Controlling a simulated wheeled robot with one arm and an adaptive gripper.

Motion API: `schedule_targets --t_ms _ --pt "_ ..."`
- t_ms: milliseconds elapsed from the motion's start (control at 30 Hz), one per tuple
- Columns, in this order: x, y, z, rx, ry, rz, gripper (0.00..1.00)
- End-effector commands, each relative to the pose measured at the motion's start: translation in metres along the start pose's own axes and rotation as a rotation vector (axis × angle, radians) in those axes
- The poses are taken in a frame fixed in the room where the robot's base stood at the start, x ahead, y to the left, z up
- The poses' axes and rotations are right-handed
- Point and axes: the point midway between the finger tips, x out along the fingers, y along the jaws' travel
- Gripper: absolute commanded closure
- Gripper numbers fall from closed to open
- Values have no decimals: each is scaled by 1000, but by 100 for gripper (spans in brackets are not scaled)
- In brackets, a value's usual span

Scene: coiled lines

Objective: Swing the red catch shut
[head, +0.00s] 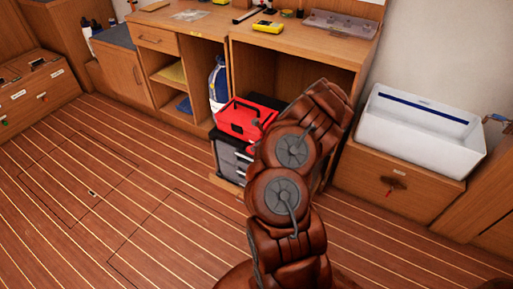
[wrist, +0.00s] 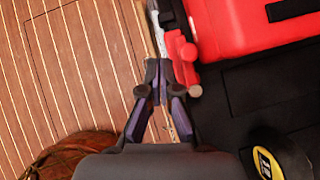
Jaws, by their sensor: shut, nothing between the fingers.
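The red catch (wrist: 181,56) shows in the wrist view at the edge of the red toolbox (wrist: 240,28), with a knob and a lower part sticking out beside a pale metal strip (wrist: 157,28). My gripper (wrist: 159,82) is shut and empty. Its fingertips are just left of and below the catch, very close to it; I cannot tell whether they touch. In the head view the red toolbox (head: 240,122) sits on a grey drawer unit (head: 231,158) under the bench. My arm hides its right side, and my gripper and the catch cannot be made out there.
A black and yellow round thing (wrist: 268,160) is at lower right in the wrist view. The wooden bench (head: 300,48) stands above and behind the toolbox. A white bin (head: 415,135) stands at right on a wooden locker.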

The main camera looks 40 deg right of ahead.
Motion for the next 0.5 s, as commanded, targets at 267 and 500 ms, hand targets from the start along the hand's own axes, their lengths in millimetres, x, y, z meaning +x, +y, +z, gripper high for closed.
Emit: schedule_targets --t_ms 267,500 --pt "-16 31 4 1 -6 4 100" --pt "-41 49 13 0 -6 4 100"
